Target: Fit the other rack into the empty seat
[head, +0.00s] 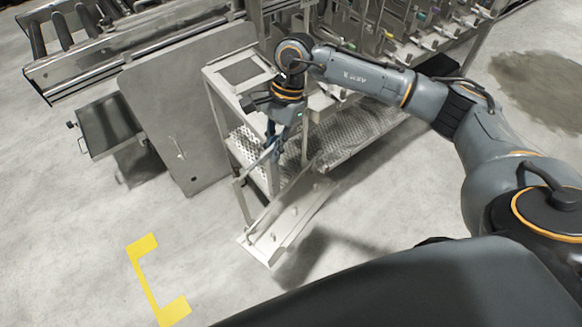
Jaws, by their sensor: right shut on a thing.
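A pale metal rack (282,236) with a flat tray-like base, small pegs and an upright side frame hangs near the middle, tilted toward the lower left. My right gripper (271,150) points down and is shut on the upper part of the rack's frame. The exact contact is small and partly hidden by the gripper. The rack is at the front of the washer's metal frame (225,88); I cannot tell whether they touch. The empty seat cannot be made out clearly. My left gripper is not in view.
A large grey panel (178,115) stands open left of the frame. A small dark tray (107,125) and a roller conveyor (75,38) are farther left. A perforated shelf (355,135) lies behind the rack. Yellow floor marking (150,285) is at lower left; the floor around it is clear.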

